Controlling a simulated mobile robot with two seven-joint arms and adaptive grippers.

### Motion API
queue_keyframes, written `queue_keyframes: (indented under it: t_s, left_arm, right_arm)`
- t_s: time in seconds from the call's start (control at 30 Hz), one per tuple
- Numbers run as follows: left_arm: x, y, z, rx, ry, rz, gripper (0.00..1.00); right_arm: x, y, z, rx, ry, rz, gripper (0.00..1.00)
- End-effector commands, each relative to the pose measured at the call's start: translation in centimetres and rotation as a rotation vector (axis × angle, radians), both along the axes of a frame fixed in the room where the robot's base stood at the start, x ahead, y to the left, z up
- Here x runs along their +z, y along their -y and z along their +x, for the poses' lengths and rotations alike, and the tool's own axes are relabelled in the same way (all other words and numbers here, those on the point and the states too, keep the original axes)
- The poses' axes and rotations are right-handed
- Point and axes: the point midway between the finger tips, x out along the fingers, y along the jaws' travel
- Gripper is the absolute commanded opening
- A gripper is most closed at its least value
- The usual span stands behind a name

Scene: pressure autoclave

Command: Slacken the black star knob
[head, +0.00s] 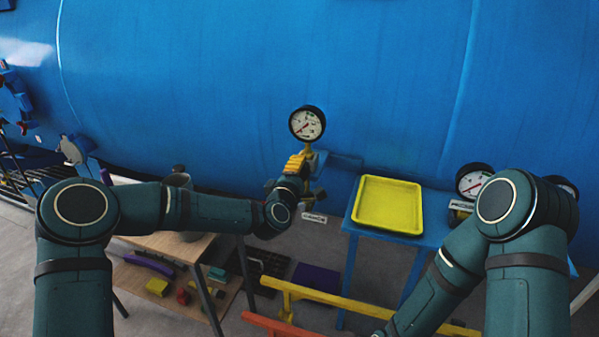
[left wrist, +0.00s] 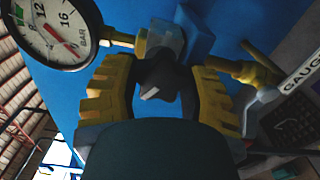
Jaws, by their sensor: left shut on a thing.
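The black star knob (left wrist: 160,82) shows in the left wrist view, between the two yellow fingers of my left gripper (left wrist: 158,90). The fingers are shut on it from both sides. The knob sits below a grey fitting and a blue block. In the head view my left gripper (head: 297,165) is just below a round pressure gauge (head: 307,123), and the knob is hidden behind it. The gauge also shows in the left wrist view (left wrist: 58,30), at the upper left. My right arm is at the right of the head view, and its gripper is out of view.
A large blue autoclave vessel (head: 260,70) fills the back. A yellow tray (head: 387,204) lies on a blue table at the right, with another gauge (head: 473,181) beyond it. A yellow rail (head: 350,302) runs low in front. A wooden shelf (head: 165,245) stands at the left.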

Motion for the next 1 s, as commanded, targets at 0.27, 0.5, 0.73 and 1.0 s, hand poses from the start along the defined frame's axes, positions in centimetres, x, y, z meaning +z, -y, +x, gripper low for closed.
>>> queue_keyframes:
  t_s: [0.27, 0.5, 0.73, 1.0]
  left_arm:
    - [0.1, 0.0, 0.0, 0.000, 0.002, 0.000, 0.79]
    - [0.0, 0.0, 0.0, 0.000, 0.001, 0.001, 0.79]
    - [0.0, -0.3, -1.0, -0.001, 0.001, 0.002, 0.79]
    - [0.1, -1.8, -5.5, -0.001, 0.001, 0.003, 0.79]
  right_arm:
    - [0.0, 0.0, 0.0, 0.000, 0.000, 0.000, 0.47]
    - [0.0, 0.0, 0.0, 0.000, 0.000, 0.000, 0.47]
    - [0.0, 0.0, 0.0, 0.000, 0.000, 0.000, 0.47]
    - [0.0, 0.0, 0.0, 0.000, 0.000, 0.000, 0.47]
